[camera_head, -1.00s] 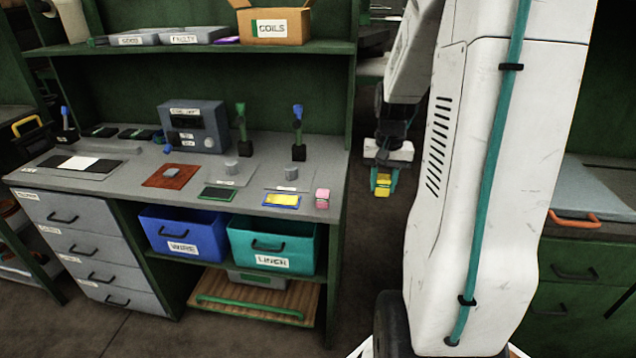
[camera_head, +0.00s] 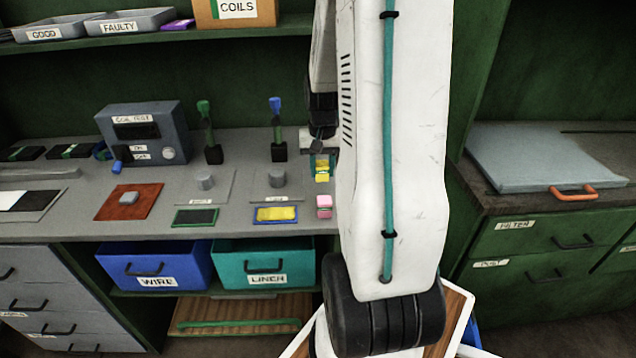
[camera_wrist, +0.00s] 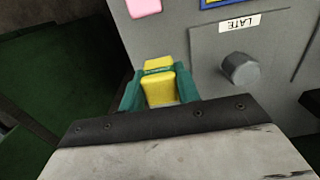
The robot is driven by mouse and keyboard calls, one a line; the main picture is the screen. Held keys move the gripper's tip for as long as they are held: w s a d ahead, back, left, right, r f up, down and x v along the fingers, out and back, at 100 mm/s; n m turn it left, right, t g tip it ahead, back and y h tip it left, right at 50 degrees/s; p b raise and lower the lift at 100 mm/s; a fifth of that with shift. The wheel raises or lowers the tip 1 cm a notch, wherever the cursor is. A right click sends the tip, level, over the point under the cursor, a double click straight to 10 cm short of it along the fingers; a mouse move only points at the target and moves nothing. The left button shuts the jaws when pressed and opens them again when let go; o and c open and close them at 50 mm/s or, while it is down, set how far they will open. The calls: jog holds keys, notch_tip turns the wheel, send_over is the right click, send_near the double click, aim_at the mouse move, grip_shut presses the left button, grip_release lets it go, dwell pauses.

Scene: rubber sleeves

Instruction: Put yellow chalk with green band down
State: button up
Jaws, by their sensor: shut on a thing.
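The yellow chalk with a green band (camera_wrist: 160,84) is between the teal fingers of my gripper (camera_wrist: 158,90) in the wrist view. It also shows as a small yellow piece in the head view (camera_head: 322,171). My gripper (camera_head: 321,166) is shut on it over the right end of the grey bench top (camera_head: 130,228), behind the pink block (camera_head: 324,206). Whether the chalk touches the bench top cannot be told. My own arm hides the bench's right edge in the head view.
A blue-rimmed yellow pad (camera_head: 276,214), a green-framed dark pad (camera_head: 195,217) and a red mat (camera_head: 128,201) lie along the front. Grey knobs and upright blue- and green-topped tools stand behind. A grey test box (camera_head: 143,132) stands further left. Little bare bench shows near the pink block.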

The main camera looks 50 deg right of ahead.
aim_at(322, 164)
jog(key=shift+f, duration=2.45)
jog(key=shift+f, duration=0.1)
jog(key=o, duration=1)
notch_tip(322, 164, up, 12)
jog(key=shift+f, duration=0.15)
jog(key=a+r+n, duration=0.3)
jog(key=a+r, duration=0.3)
jog(key=a, duration=0.4)
jog(key=s+a+r+n, duration=0.3)
jog(key=s+a, duration=0.3)
jog(key=a, duration=0.4)
jog(key=s+a+r+n+t, duration=0.1)
jog(key=s+a+r+n, duration=0.2)
jog(key=s+a, duration=0.3)
jog(key=a+n, duration=0.1)
jog(key=a, duration=0.3)
jog(key=shift+s, duration=0.25)
